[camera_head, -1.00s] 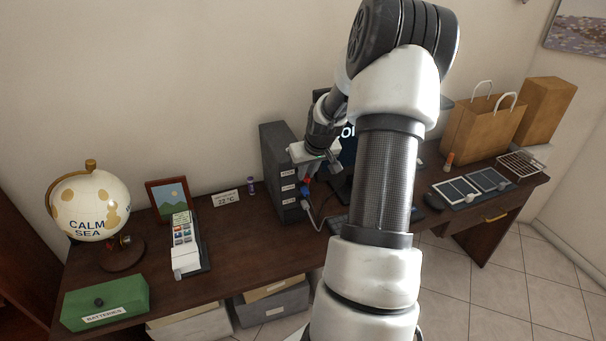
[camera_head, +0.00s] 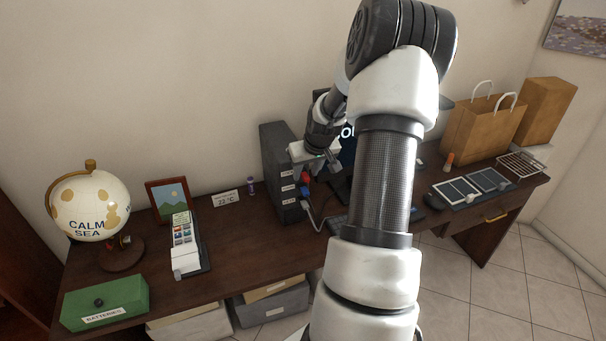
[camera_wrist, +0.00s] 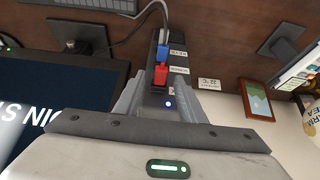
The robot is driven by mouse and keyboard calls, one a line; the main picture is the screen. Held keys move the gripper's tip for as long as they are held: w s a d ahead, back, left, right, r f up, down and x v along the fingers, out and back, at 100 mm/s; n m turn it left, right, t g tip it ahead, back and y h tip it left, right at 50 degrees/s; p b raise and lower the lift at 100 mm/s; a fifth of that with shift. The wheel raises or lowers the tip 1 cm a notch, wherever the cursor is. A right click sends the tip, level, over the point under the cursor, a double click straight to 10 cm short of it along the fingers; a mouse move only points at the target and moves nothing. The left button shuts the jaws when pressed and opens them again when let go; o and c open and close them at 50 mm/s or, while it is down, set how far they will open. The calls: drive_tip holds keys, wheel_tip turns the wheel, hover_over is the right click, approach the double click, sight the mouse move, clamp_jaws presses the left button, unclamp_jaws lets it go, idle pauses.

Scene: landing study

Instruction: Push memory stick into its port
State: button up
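A small red block (camera_wrist: 160,76), which looks like the memory stick, sits at the front of the dark computer tower (camera_head: 281,160). It also shows in the head view (camera_head: 306,178), just below my gripper (camera_head: 322,163). How deep it sits in its port cannot be told. A blue piece (camera_wrist: 163,52) is beside it on the same tower front, near a grey cable. In the wrist view my gripper (camera_wrist: 161,88) has its two fingers apart, one on each side of the tower's narrow front. The red block lies between the finger lines with gaps, not gripped.
A monitor (camera_wrist: 60,110) stands close beside my gripper. A grey cable (camera_head: 314,215) hangs from the tower's front. A globe (camera_head: 90,205), green box (camera_head: 105,301), picture frame (camera_head: 168,197) and card terminal (camera_head: 184,250) stand left.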

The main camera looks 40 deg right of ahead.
drive_tip(key=shift+r, duration=0.1)
drive_tip(key=v, duration=1.7)
drive_tip(key=shift+a+r, duration=0.15)
